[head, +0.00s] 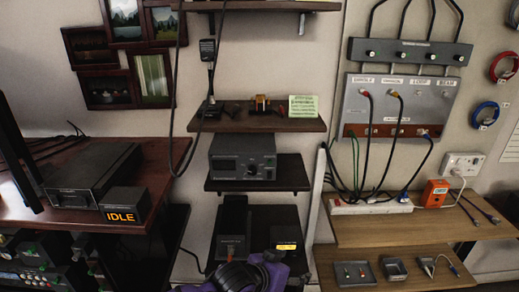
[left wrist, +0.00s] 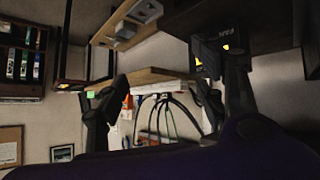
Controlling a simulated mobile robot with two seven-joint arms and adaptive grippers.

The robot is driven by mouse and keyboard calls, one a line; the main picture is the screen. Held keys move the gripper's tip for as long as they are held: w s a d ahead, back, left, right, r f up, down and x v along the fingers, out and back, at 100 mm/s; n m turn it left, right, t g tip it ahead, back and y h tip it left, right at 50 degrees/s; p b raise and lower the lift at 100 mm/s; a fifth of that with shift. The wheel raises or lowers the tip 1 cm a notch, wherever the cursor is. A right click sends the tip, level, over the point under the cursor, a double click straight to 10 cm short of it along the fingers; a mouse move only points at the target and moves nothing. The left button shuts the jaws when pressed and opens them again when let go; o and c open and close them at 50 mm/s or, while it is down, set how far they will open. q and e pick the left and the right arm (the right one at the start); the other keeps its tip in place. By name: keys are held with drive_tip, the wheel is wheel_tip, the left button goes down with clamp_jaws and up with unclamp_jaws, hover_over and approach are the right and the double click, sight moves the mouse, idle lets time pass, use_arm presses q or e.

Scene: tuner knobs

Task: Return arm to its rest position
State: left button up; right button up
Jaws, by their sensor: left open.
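My left arm shows at the bottom centre of the head view, with purple casing and the dark left gripper (head: 236,273) low in front of the lower shelves. In the left wrist view its two dark fingers stand wide apart, and the left gripper (left wrist: 155,95) is open with nothing seen between the fingers. The grey tuner box (head: 243,157), with a small display and knobs, sits on the middle shelf, above and apart from the gripper. My right gripper is in neither view.
A dark box with an amber display (head: 286,246) stands close beside my left arm. An IDLE display box (head: 125,205) sits on the desk at left. At right, a cable panel (head: 396,105) hangs above a wooden shelf (head: 420,231) with a power strip (head: 370,206).

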use_arm(q)
drive_tip(key=s+a+f+n+t+y+p, duration=0.15)
drive_tip(key=s+a+f, duration=0.25)
drive_tip(key=s+a, duration=0.5)
drive_tip(key=s+a+f+n+t+y+p, duration=0.1)
drive_tip(key=s+a+f+n+t+y, duration=0.3)
drive_tip(key=s+a, duration=0.6)
drive_tip(key=s+a+f+g, duration=0.2)
drive_tip(key=s+a+f, duration=0.1)
drive_tip(key=s, duration=0.4)
drive_tip(key=s+a+f+n+g+y, duration=0.1)
drive_tip(key=s+a+f+g, duration=0.1)
drive_tip(key=s+a+f, duration=0.2)
drive_tip(key=s+a, duration=0.2)
drive_tip(key=s, duration=0.2)
drive_tip(key=shift+f, duration=0.2)
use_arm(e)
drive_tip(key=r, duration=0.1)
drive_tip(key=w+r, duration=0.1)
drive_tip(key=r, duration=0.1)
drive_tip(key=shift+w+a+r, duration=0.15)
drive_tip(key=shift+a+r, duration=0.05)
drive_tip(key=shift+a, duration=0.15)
use_arm(q)
drive_tip(key=shift+y, duration=0.25)
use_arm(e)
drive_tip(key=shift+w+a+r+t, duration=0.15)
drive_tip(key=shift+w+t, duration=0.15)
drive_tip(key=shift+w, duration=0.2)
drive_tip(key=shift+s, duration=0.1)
